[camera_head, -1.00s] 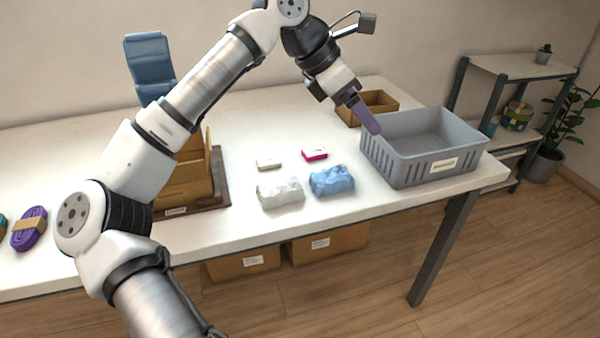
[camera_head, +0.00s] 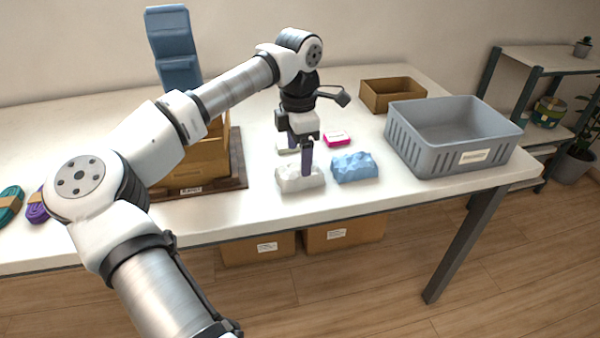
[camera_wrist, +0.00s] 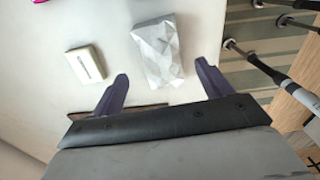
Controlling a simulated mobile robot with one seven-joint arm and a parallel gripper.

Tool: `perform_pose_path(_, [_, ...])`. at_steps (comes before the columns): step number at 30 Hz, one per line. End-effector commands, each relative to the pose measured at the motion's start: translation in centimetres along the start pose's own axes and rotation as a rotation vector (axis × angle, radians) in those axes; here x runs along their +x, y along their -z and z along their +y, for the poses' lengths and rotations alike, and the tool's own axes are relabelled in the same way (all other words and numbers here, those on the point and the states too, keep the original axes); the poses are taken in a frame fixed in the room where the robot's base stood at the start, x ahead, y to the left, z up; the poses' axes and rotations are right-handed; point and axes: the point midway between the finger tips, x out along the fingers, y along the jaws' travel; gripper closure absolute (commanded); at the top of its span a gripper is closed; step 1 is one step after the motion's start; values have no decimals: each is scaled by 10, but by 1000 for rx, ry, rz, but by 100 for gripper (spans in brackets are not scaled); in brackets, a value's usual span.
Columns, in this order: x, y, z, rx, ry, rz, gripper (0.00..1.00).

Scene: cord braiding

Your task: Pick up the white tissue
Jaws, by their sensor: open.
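The white tissue (camera_head: 298,178) is a crumpled, faceted lump on the white table, left of a blue crumpled tissue (camera_head: 354,167). It also shows in the wrist view (camera_wrist: 158,52), ahead of my fingers and between their lines. My gripper (camera_head: 306,160) points down just over the white tissue, its dark purple fingers covering part of its back side in the head view. In the wrist view my gripper (camera_wrist: 163,82) has its two fingers spread wide with nothing between them. Whether a finger touches the tissue I cannot tell.
A small pale box (camera_wrist: 86,64) lies beside the tissue, and a pink box (camera_head: 337,138) behind. A grey crate (camera_head: 402,150) stands to the right with a cardboard tray (camera_head: 388,104) behind it. A cardboard holder (camera_head: 190,170) stands left. The table's front edge is close.

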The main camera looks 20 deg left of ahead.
Motion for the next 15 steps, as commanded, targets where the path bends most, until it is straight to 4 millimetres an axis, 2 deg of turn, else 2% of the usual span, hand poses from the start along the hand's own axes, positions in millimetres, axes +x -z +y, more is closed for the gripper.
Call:
perform_pose_path(5, [14, 0, -2, 2, 3, 0, 22])
perform_pose_path(12, [49, -2, -3, 1, 3, -2, 22])
perform_pose_path(15, [52, -2, -3, 1, 0, -2, 22])
